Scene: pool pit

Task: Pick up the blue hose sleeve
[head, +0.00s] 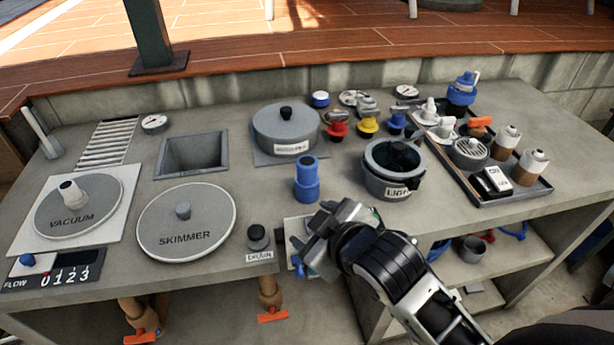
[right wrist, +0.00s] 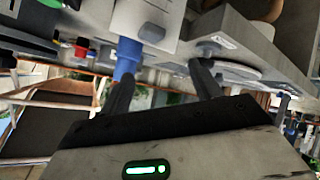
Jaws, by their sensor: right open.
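The blue hose sleeve (head: 307,180) stands upright on the grey bench, between the skimmer lid and the dark round pot. It also shows in the right wrist view (right wrist: 128,60), where it lies beyond the left-hand finger, which partly covers it. My right gripper (head: 312,240) is open and empty at the bench's front edge, in front of the sleeve and apart from it. Both its fingers (right wrist: 163,82) show in the right wrist view, with nothing held between them. My left gripper is not in view.
The skimmer lid (head: 186,220) and a drain knob (head: 258,237) are left of the sleeve. A lidded grey pot (head: 286,129) stands behind it. The dark open pot (head: 393,182) is close on its right, and a loaded tray (head: 523,197) stands further right.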

